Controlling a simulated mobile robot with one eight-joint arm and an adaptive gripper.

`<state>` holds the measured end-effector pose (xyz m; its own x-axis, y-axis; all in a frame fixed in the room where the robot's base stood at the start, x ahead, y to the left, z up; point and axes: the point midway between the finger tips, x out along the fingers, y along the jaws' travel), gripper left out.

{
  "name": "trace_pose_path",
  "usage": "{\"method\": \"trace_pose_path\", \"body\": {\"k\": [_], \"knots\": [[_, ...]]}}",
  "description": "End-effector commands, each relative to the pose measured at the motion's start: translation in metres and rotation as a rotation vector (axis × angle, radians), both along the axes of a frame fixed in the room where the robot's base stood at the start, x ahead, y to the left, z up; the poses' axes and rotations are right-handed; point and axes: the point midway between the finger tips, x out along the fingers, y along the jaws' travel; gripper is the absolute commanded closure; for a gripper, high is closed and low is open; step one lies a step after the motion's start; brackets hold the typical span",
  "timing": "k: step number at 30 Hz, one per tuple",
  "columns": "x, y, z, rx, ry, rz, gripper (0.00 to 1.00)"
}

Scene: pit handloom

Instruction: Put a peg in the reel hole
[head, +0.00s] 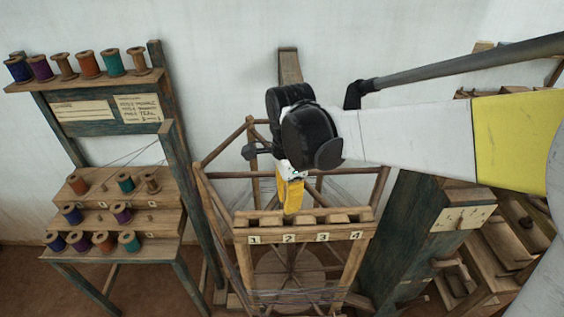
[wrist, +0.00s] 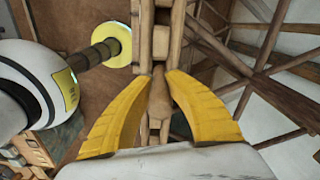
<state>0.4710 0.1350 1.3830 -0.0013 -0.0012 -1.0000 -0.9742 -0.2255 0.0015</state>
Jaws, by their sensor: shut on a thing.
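My gripper (head: 290,212) points down over the numbered wooden rail (head: 335,235) of the reel frame, near the slot by label 2. In the wrist view, its yellow fingers (wrist: 161,76) are shut on a small brown wooden peg (wrist: 158,98). The peg is hidden by the fingers in the head view. The rail has several square openings along its top, labelled 1 to 4. It also runs up the wrist view (wrist: 160,45) beyond the fingertips. I cannot tell whether the peg's far end touches the rail or is in an opening.
A spool rack (head: 120,190) with several coloured thread spools stands at the left. Slanted reel bars (head: 210,200) rise beside and behind the rail. A dark wooden post (head: 420,230) with a pale plate stands close on the right, under my arm.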

Motion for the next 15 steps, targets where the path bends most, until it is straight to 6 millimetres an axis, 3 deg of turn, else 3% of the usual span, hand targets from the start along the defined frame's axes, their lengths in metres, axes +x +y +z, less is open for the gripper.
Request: {"method": "trace_pose_path", "body": {"k": [15], "knots": [[0.0,0.0,-0.041,0.0,0.0,0.0,1.0]]}}
